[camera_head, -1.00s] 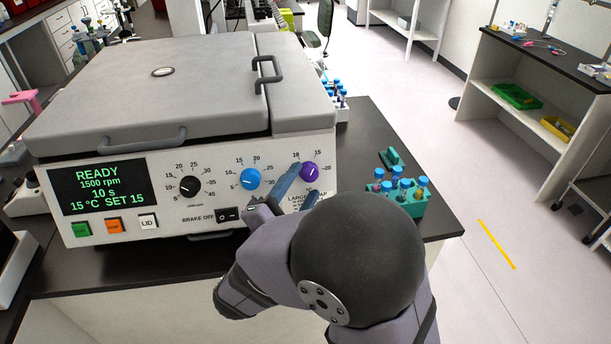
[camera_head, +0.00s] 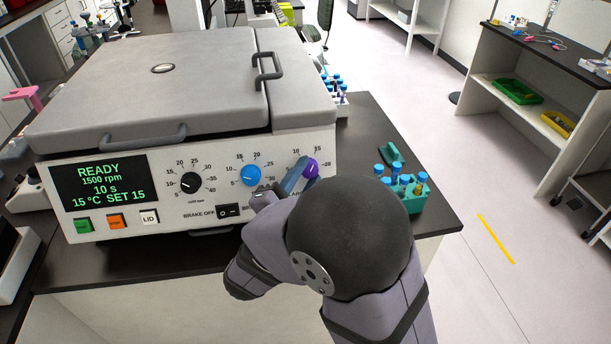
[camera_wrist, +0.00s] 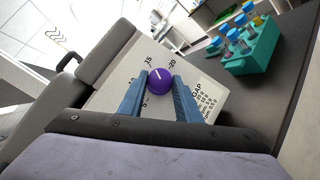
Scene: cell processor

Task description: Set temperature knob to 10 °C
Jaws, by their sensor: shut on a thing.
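The purple knob (camera_head: 311,169) sits at the right end of the centrifuge's front panel (camera_head: 190,219), partly hidden by my gripper. In the wrist view the purple knob (camera_wrist: 160,80) lies between the tips of my two blue fingers, and its white pointer line faces the scale marks near 10 and 15. My gripper (camera_head: 304,170) is shut on the knob; it also shows in the wrist view (camera_wrist: 161,84). The display (camera_head: 97,186) reads READY, 1500 rpm, 10 s, 15 °C SET 15.
A black knob (camera_head: 190,183) and a blue knob (camera_head: 251,175) are left of the purple one. A teal rack (camera_head: 417,198) with several blue-capped tubes stands right of the centrifuge. The lid (camera_head: 150,90) is shut. Bare dark bench (camera_head: 365,125) shows at the right.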

